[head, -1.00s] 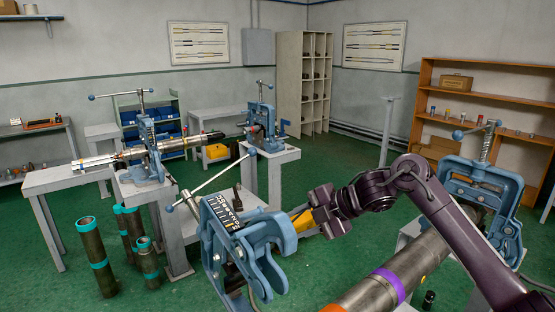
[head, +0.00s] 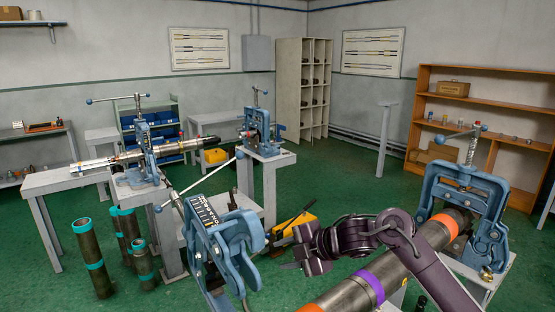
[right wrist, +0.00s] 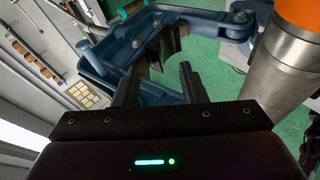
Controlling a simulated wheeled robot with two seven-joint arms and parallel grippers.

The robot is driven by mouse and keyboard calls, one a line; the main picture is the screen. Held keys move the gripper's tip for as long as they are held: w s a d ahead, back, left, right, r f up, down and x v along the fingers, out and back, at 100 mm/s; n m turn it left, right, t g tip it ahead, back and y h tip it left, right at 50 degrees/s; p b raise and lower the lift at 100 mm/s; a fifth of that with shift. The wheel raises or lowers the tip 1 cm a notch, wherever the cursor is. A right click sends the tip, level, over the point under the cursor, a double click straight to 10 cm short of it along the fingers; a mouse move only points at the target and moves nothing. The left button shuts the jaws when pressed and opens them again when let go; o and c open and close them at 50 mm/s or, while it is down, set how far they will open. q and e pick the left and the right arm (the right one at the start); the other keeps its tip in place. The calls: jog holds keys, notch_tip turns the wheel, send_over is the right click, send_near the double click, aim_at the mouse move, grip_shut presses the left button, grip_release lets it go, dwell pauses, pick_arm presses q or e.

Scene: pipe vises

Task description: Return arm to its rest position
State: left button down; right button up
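My right arm comes in from the lower right in the head view, passing over the large pipe (head: 345,291). Its gripper (head: 290,265) hangs above the green floor, between the near blue vise (head: 215,240) and that pipe, with nothing visible in it. In the right wrist view the two dark fingers (right wrist: 158,84) stand apart with an empty gap between them. Blue vise parts (right wrist: 150,30) show beyond the fingertips, and a metal pipe with an orange band (right wrist: 290,55) is at the right. My left gripper is in neither view.
The right blue vise (head: 466,200) stands around the far end of the large pipe. A yellow-handled tool (head: 293,225) lies behind my right gripper. Short dark pipes (head: 93,257) stand at the left. Open green floor (head: 345,185) lies beyond the arm.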

jog(key=s+f+m+t+h, duration=0.1)
jog(key=s+f+m, duration=0.2)
jog(key=s+f+m+t+h, duration=0.1)
jog(key=s+f+m, duration=0.2)
jog(key=s+d+f+m+t+h, duration=0.1)
jog(key=s+f+m, duration=0.2)
jog(key=f, duration=0.1)
jog(key=shift+m, duration=0.4)
jog(key=s+d+f+m+g+h, duration=0.3)
jog(key=s+d+m, duration=0.45)
jog(key=s, duration=0.55)
jog(key=s+d+f+m+g+h, duration=0.35)
jog(key=s+d+m, duration=0.45)
jog(key=s, duration=0.4)
notch_tip(320, 180, down, 28)
jog(key=r+n, duration=0.1)
jog(key=n, duration=0.1)
jog(key=s+d+f, duration=0.2)
jog(key=s+f, duration=0.8)
jog(key=s+d+f+g, duration=0.1)
jog(key=s+d+f, duration=0.1)
jog(key=s+f, duration=0.9)
jog(key=shift+s+d+f, duration=0.2)
jog(key=shift+d, duration=0.05)
